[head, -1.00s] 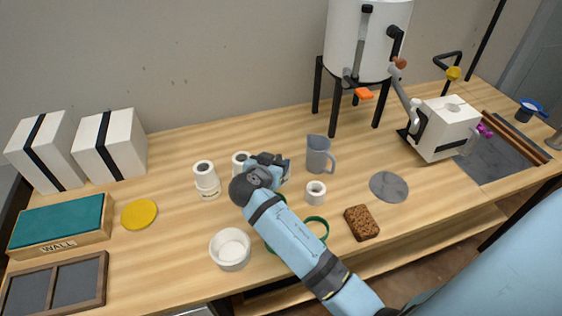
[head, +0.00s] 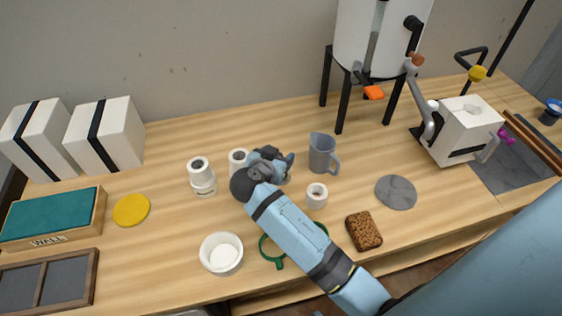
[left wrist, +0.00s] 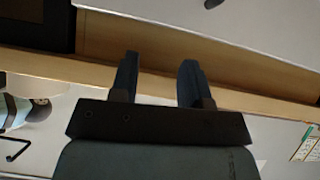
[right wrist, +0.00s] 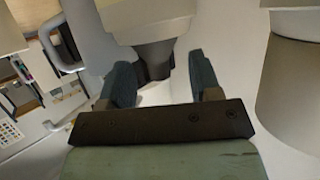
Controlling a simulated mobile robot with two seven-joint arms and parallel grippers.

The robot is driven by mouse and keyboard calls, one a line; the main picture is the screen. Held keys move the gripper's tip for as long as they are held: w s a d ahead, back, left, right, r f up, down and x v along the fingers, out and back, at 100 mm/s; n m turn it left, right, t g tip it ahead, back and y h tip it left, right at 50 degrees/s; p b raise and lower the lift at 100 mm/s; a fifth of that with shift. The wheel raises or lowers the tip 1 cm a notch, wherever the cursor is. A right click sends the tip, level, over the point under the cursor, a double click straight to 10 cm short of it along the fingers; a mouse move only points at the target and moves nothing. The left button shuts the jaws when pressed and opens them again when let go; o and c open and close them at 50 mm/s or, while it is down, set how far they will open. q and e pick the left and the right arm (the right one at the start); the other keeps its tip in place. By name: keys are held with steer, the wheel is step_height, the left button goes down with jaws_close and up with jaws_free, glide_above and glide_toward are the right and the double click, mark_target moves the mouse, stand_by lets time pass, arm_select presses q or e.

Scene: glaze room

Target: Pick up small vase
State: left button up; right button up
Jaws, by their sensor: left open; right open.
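Three small white vessels with dark mouths stand on the table in the head view. One (head: 202,180) is left of my right gripper, one (head: 237,160) is partly hidden behind it, and a shorter one (head: 316,196) is to its right. I cannot tell which is the small vase. My right gripper (head: 283,165) is open over the table, between the partly hidden vessel and a grey jug (head: 322,156). In the right wrist view, a pale object with a dark, narrower end (right wrist: 155,58) shows beyond and between the open fingers. My left gripper (left wrist: 159,68) is open and empty, away from the vessels.
A grey disc (head: 396,192) lies right of the jug. A white tank (head: 350,35) stands behind.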

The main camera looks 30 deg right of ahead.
steer(key=shift+a, duration=0.1)
steer(key=c, duration=0.9)
steer(key=shift+r, duration=0.15)
